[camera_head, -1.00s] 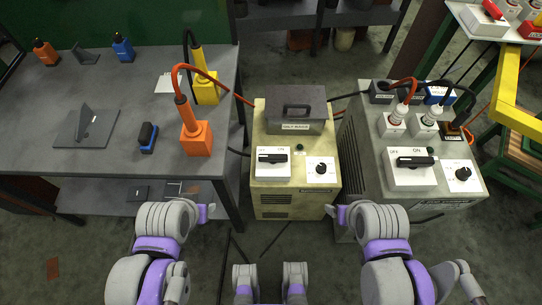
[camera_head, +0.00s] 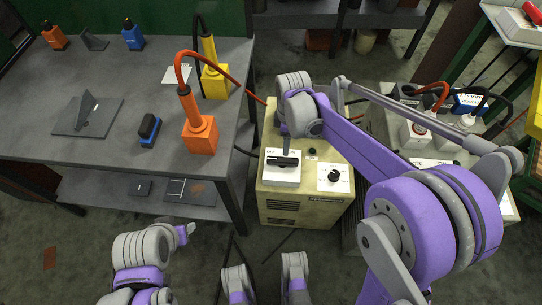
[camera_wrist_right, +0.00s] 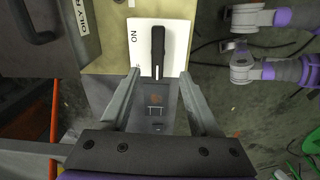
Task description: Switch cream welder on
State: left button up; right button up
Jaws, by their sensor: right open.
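The cream welder (camera_head: 300,208) is the boxy unit in the middle of the head view. Its switch is a black handle (camera_head: 285,162) on a white plate marked OFF and ON. The handle lies sideways in the head view. In the right wrist view the handle (camera_wrist_right: 158,50) points up and down, with ON to its left. My right gripper (camera_wrist_right: 160,76) is open, its fingers either side of the handle's near end; contact cannot be told. In the head view my right wrist partly hides the switch. My left gripper (camera_head: 188,232) is low, away from the welder; its jaw state is unclear.
A round black knob (camera_head: 334,176) sits right of the switch. A grey table (camera_head: 100,165) with an orange tool (camera_head: 200,138) stands left. My right arm covers much of the second welder.

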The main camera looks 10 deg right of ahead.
aim_at(283, 159)
jog(key=shift+n, duration=0.3)
jog(key=f, duration=0.4)
jog(key=f+b, duration=0.1)
jog(key=f, duration=0.2)
jog(key=f+b, duration=0.1)
jog(key=f, duration=0.3)
jog(key=shift+w+a+f, duration=0.3)
jog(key=shift+w+f, duration=0.05)
jog(key=shift+w, duration=0.05)
grip_shut()
